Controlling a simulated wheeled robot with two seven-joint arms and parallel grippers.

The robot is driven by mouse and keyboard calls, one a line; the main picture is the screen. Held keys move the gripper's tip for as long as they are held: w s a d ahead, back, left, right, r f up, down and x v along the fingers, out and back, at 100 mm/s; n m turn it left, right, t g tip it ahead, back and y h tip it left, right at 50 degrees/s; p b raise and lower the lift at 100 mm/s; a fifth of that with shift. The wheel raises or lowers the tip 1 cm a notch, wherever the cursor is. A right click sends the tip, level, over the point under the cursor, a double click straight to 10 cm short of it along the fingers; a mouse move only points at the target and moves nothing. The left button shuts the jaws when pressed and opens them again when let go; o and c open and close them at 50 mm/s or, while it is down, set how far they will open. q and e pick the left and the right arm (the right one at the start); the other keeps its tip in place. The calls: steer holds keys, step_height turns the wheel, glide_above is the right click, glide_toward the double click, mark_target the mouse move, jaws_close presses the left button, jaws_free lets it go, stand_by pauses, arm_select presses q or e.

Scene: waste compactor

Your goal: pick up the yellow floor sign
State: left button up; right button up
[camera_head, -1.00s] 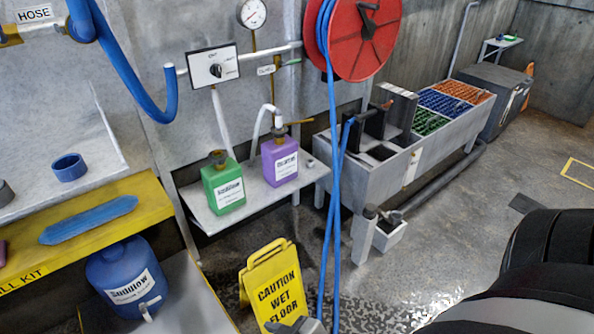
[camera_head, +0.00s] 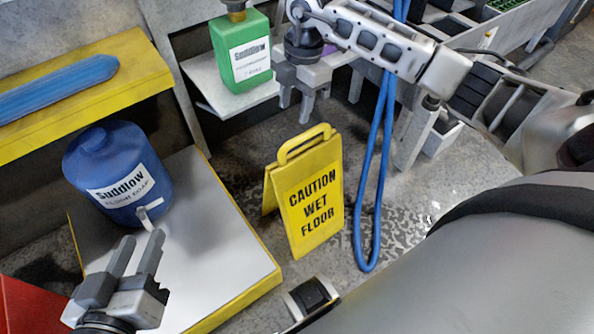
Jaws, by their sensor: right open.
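The yellow floor sign (camera_head: 311,205), lettered "CAUTION WET FLOOR", stands upright and folded out on the wet floor, with a handle loop at its top. My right gripper (camera_head: 302,108) comes in from the right and points down, above and a little behind the sign's handle in the picture. Its fingers are apart and empty. My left gripper (camera_head: 140,252) is at the lower left, over the white platform, with its two fingers spread and nothing between them. Neither gripper touches the sign.
A blue soap jug (camera_head: 118,175) stands on the yellow-edged white platform (camera_head: 215,255) left of the sign. A blue hose (camera_head: 371,215) hangs close on its right. A green bottle (camera_head: 240,55) sits on a shelf behind. Wet floor lies around the sign.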

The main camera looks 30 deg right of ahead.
mark_target(306, 134)
steer(key=shift+m+h, duration=0.7)
steer(key=shift+h, duration=0.1)
steer(key=d+f+b, duration=0.1)
steer(key=f, duration=0.2)
steer(key=d+f+b, duration=0.1)
steer(key=f, duration=0.2)
steer(key=w+d+f+b, duration=0.1)
steer(key=f+b, duration=0.1)
steer(key=f, duration=0.1)
steer(key=shift+d+f, duration=0.2)
steer(key=shift+d, duration=0.15)
steer(key=shift+f, duration=0.7)
step_height(306, 134, down, 3)
steer(key=shift+r+b, duration=0.2)
steer(key=shift+b, duration=0.9)
steer(key=shift+w+a+f+b, duration=0.1)
steer(key=shift+f+b, duration=0.25)
steer(key=shift+f, duration=0.6)
jaws_close()
arm_select(q)
steer(key=w+r+t+h, duration=0.1)
steer(key=d+r+t+h, duration=0.1)
steer(key=r, duration=0.1)
steer(key=shift+w+d+n+t+h, duration=0.1)
steer(key=shift+w+n+t+h, duration=0.2)
steer(key=shift+w+n+t, duration=0.1)
arm_select(e)
steer(key=shift+r, duration=0.1)
